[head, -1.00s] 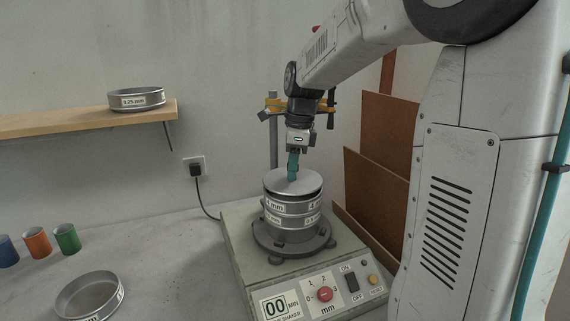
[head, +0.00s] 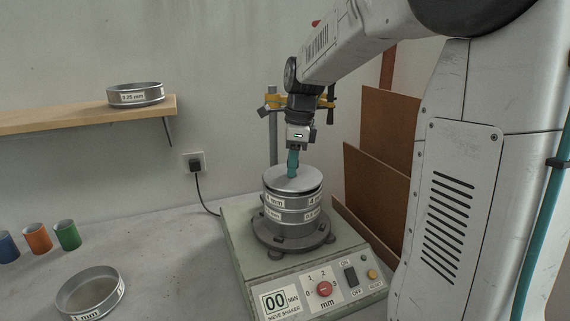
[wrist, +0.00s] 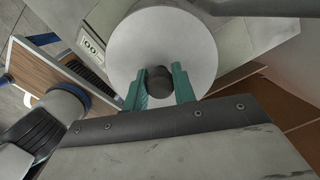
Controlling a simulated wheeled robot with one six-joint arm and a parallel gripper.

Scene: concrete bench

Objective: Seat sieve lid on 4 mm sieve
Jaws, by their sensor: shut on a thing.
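The sieve lid (head: 283,180) is a flat grey metal disc at the top of the sieve stack on the shaker; a narrow dark gap shows under its right edge, so I cannot tell if it is fully down. The 4 mm sieve (head: 274,202) is the upper ring of the stack, its label partly readable. My gripper (head: 292,168) is above the lid with its teal fingers shut on the lid's dark knob. In the wrist view the lid (wrist: 185,40) is a pale disc, and the knob (wrist: 159,80) sits between the fingers. The lid hides the sieve there.
The sieve shaker (head: 245,262) stands on the bench with its clamp post behind. A loose 1 mm sieve (head: 117,292) lies front left. Blue, orange and green cups (head: 38,239) stand at left. A 0.25 mm sieve (head: 136,97) is on the wall shelf (head: 75,117). Brown boards lean at right.

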